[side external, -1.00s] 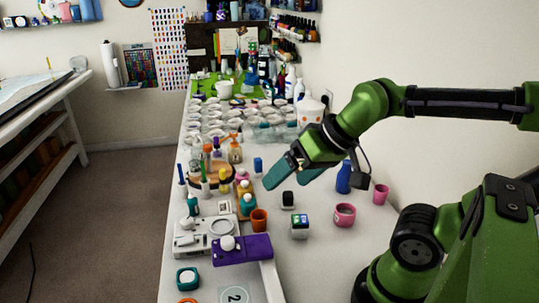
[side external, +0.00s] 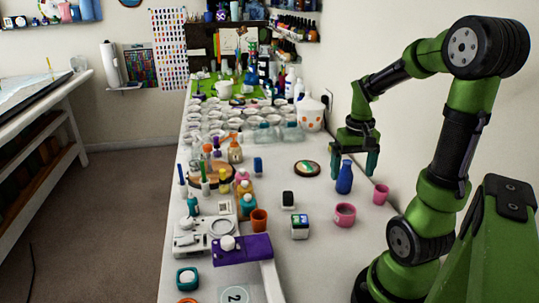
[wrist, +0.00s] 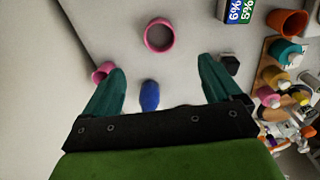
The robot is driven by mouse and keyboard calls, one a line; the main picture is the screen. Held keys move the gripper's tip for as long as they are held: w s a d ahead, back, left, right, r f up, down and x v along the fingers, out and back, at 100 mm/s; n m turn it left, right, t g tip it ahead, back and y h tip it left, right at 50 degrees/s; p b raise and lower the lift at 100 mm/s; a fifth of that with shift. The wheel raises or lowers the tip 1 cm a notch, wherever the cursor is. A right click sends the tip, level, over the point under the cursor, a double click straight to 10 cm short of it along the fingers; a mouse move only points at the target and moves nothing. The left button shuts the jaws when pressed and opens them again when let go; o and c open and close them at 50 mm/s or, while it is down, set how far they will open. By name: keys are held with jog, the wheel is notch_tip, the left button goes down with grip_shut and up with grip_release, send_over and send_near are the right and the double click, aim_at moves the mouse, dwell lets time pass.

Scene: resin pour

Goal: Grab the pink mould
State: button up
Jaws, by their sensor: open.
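A round, open pink mould (side external: 344,216) stands on the white table, right of centre in the side view. In the wrist view it is a pink ring (wrist: 147,37) ahead of my fingertips, near the top edge. A smaller pink cup (side external: 380,194) stands behind it to the right; in the wrist view it (wrist: 98,77) is partly behind the left finger. My gripper (side external: 354,168) points down, open and empty, above the table beyond both. In the wrist view my fingers (wrist: 161,66) are spread wide, and neither touches the mould.
A blue bottle (side external: 344,180) stands close to my gripper and shows between the fingers in the wrist view (wrist: 150,96). A dark round coaster (side external: 307,168) lies farther back. Bottles crowd the left.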

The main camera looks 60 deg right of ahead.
aim_at(345, 212)
notch_tip(345, 212, down, 15)
jog(key=shift+f, duration=0.1)
dwell(0.4)
jog(key=shift+d, duration=0.1)
jog(key=c, duration=1.1)
